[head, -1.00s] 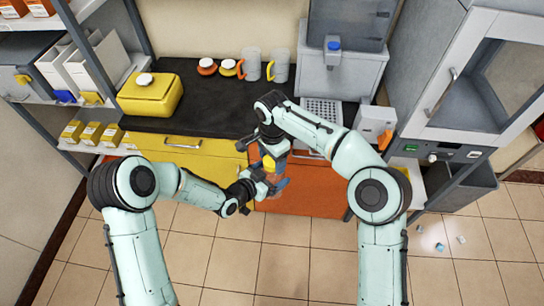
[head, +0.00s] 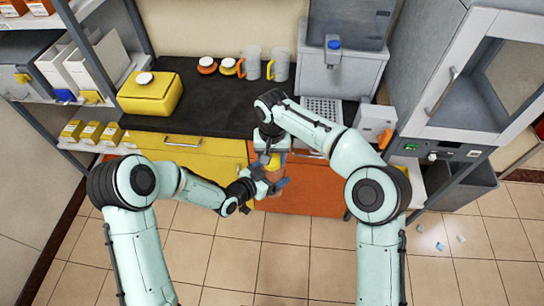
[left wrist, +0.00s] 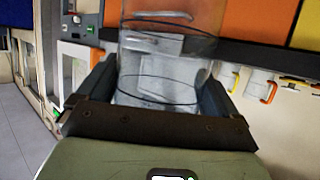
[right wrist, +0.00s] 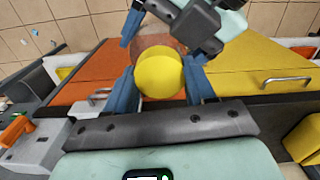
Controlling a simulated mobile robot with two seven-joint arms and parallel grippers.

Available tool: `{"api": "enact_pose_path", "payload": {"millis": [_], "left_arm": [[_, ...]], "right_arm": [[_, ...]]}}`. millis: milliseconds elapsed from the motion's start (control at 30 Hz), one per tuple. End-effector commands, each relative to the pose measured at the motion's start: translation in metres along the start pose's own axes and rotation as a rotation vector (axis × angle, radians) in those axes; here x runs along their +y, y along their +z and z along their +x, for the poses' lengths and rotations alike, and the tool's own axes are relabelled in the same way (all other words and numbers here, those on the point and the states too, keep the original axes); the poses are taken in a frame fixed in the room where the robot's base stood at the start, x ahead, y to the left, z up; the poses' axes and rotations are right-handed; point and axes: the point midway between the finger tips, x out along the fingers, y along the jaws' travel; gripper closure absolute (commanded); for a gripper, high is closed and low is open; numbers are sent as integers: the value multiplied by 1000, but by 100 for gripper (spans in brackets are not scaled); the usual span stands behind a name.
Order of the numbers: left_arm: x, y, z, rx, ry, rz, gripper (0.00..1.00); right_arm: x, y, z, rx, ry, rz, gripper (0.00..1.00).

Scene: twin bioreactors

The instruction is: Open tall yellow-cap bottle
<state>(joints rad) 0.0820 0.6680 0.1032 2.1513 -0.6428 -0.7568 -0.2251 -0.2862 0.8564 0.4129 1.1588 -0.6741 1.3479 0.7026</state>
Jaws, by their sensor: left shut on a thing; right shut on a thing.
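The tall clear bottle (left wrist: 160,75) is between the fingers of my left gripper (left wrist: 158,95), which is shut on its body. In the head view the bottle (head: 273,187) is held in front of the orange cabinet. Its round yellow cap (right wrist: 158,73) is between the blue fingers of my right gripper (right wrist: 160,85), which is shut on it from above. The cap also shows in the head view (head: 273,163), under my right gripper. I cannot tell whether cap and bottle are still joined.
A black counter (head: 210,100) is behind the grippers, with a yellow box (head: 150,95), two lidded jars (head: 228,68) and two mugs (head: 250,63) on it. A dispenser (head: 340,75) stands at the right. Small pieces (head: 440,246) lie on the tiled floor.

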Motion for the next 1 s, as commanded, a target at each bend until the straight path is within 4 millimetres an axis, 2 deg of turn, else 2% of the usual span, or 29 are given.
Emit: {"api": "enact_pose_path", "payload": {"millis": [167,200,267,567,800,933,1000], "left_arm": [[0,-1,0,2,0,1,91],[0,-1,0,2,0,0,91],[0,-1,0,2,0,0,91],[0,-1,0,2,0,1,91],[0,-1,0,3,0,1,91],[0,-1,0,3,0,1,91],[0,-1,0,3,0,1,91]], "right_arm": [[0,0,0,1,0,2,82],[0,0,0,1,0,2,36],[0,0,0,1,0,3,20],[0,0,-2,1,0,4,20],[0,-1,-33,5,-1,4,20],[0,-1,-44,2,0,5,20],[0,0,-46,0,1,6,23]]}}
